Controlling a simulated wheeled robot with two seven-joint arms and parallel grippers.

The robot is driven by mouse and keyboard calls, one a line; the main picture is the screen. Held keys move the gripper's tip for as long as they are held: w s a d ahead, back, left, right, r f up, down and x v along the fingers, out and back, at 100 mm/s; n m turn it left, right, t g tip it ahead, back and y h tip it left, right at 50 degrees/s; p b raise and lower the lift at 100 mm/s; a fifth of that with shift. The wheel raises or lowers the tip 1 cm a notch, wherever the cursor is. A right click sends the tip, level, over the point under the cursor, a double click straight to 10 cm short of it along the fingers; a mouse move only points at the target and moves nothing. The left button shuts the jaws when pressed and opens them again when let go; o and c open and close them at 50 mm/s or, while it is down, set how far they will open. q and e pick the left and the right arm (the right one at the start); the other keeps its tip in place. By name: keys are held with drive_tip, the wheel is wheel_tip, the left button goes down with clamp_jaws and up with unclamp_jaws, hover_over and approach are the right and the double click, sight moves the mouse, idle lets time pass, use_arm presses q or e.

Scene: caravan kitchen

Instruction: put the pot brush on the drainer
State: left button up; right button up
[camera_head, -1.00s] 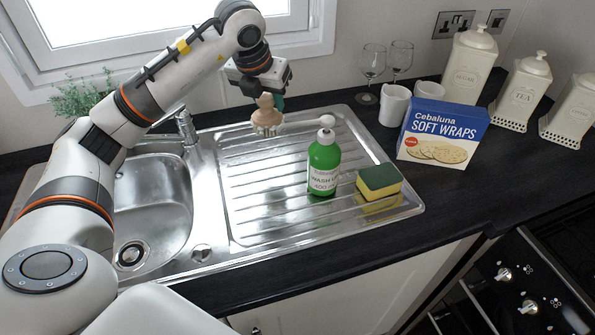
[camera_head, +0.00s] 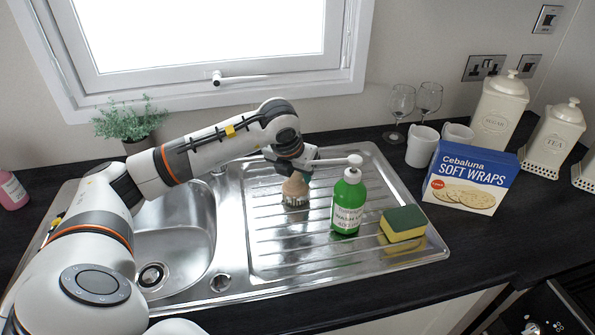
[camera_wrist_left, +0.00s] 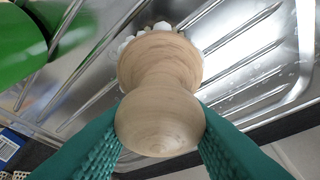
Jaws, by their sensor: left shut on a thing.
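The pot brush (camera_head: 296,190) has a pale wooden knob and light bristles, and it is upright with its bristles down over the ridged steel drainer (camera_head: 285,262). My left gripper (camera_head: 297,178) is shut on its wooden knob from above. In the left wrist view the brush (camera_wrist_left: 160,85) sits between two green fingertips (camera_wrist_left: 160,130), with the bristles at its far end. The bristles are at or just above the drainer surface; I cannot tell if they touch. My right gripper is not in view.
A green wash-up bottle (camera_head: 347,205) stands on the drainer just right of the brush. A sponge (camera_head: 403,224) lies farther right. The sink bowl (camera_head: 180,235) is to the left. A wraps box (camera_head: 470,180) and wine glasses (camera_head: 402,100) stand beyond the drainer. The drainer's front part is clear.

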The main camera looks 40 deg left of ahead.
use_arm(q)
drive_tip(key=shift+f, duration=0.1)
drive_tip(key=o, duration=1)
drive_tip(key=shift+r, duration=0.2)
drive_tip(key=v, duration=1.2)
drive_tip(key=shift+b, duration=0.45)
